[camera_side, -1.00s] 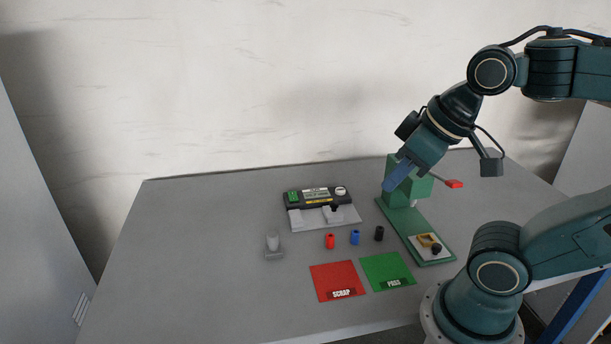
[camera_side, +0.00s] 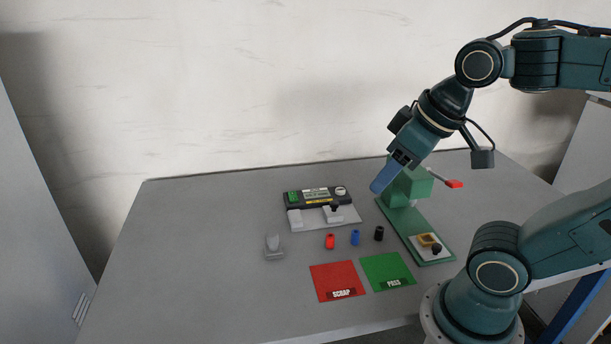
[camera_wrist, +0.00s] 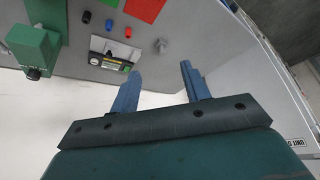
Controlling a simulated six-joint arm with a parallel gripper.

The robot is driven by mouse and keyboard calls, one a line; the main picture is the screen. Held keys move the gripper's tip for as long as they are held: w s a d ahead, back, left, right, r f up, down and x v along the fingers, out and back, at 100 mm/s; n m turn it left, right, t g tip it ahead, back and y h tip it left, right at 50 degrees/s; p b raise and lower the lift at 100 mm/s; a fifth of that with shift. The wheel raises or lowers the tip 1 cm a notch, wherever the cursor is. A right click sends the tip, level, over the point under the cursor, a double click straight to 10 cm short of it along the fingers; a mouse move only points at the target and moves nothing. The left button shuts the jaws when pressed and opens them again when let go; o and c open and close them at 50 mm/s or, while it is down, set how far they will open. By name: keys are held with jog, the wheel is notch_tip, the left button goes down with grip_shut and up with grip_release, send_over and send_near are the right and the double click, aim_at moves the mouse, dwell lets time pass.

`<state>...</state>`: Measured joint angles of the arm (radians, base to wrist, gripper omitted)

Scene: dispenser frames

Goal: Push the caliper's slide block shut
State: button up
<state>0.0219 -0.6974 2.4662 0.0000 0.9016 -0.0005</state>
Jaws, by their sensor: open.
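The caliper (camera_side: 318,197) lies at the middle back of the table, a dark bar with a display over a pale base plate. Its slide block (camera_side: 334,214), pale with a black knob, stands to the right of a pale fixed block (camera_side: 294,218), with a gap between them. My gripper (camera_side: 376,187) is open and empty, raised up and to the right of the caliper, in front of the green press. In the wrist view the two blue fingers (camera_wrist: 160,72) are spread apart, and the caliper (camera_wrist: 117,48) shows beyond them, up and to the left.
A green press (camera_side: 408,187) with a red-tipped lever stands right of the caliper. Red (camera_side: 330,241), blue (camera_side: 355,237) and black (camera_side: 379,233) cylinders stand in front. Red (camera_side: 337,281) and green (camera_side: 388,271) mats lie nearer. A grey post (camera_side: 274,245) stands left; the table's left side is clear.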

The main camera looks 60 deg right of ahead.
jog(key=w+d+m+g, duration=0.2)
jog(key=w+d, duration=0.3)
jog(key=w, duration=0.3)
jog(key=m+g, duration=0.3)
jog(key=m, duration=0.1)
send_over(334, 202)
notch_tip(334, 202, down, 14)
jog(key=shift+f, duration=0.2)
notch_tip(334, 202, down, 14)
jog(key=shift+r, duration=0.1)
jog(key=shift+c, duration=0.4)
grip_shut()
